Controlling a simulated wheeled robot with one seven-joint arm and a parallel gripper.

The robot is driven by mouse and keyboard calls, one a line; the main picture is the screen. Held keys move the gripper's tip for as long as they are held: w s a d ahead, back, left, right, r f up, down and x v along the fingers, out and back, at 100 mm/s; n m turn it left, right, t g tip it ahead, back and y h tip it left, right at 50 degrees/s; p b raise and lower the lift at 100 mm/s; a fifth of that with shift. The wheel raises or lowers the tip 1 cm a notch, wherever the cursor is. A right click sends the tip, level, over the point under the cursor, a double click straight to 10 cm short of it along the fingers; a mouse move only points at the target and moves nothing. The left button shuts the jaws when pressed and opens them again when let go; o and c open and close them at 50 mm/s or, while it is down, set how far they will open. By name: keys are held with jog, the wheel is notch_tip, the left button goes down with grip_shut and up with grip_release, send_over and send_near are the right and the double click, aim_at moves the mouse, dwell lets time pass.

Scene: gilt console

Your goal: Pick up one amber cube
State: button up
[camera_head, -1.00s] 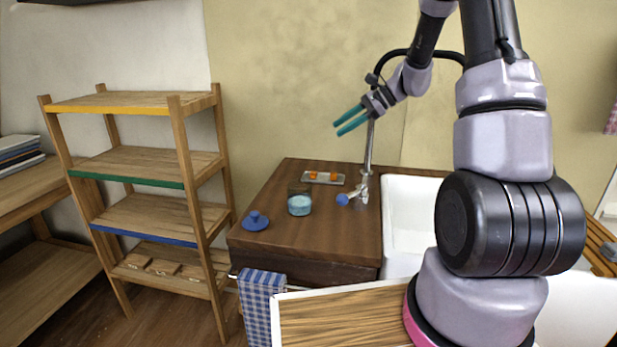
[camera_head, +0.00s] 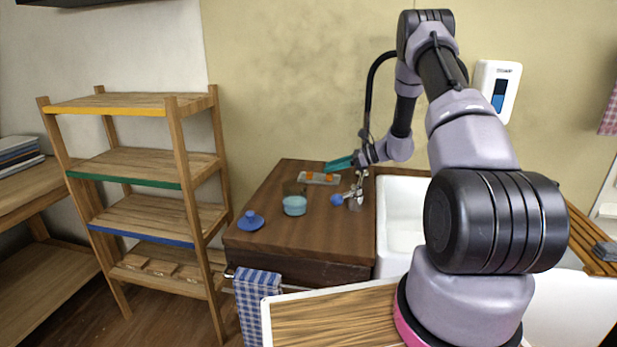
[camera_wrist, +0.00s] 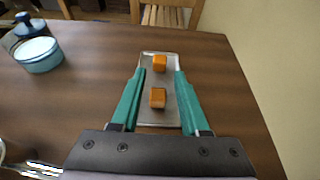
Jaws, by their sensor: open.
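Two amber cubes rest on a small metal tray (camera_wrist: 171,119) on the wooden counter. In the wrist view the far amber cube (camera_wrist: 159,63) lies beyond my fingertips, and the near amber cube (camera_wrist: 158,97) lies between my fingers in the picture. My gripper (camera_wrist: 161,76) is open and empty, its teal fingers on either side of the tray; I cannot tell its exact height above it. In the head view my gripper (camera_head: 338,164) is just above the tray's right end, with the left amber cube (camera_head: 309,175) and right amber cube (camera_head: 329,177) below.
A teal jar (camera_head: 295,205) and a blue lid (camera_head: 251,220) stand on the counter's left. A faucet with a blue knob (camera_head: 336,199) stands in front of the tray, and a white sink (camera_head: 398,215) is to the right. The wall is close behind.

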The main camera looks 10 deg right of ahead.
aim_at(310, 172)
jog(key=x, duration=0.8)
jog(key=shift+w+a+f, duration=0.1)
jog(key=shift+a+f, duration=0.1)
jog(key=shift+a, duration=0.2)
grip_shut()
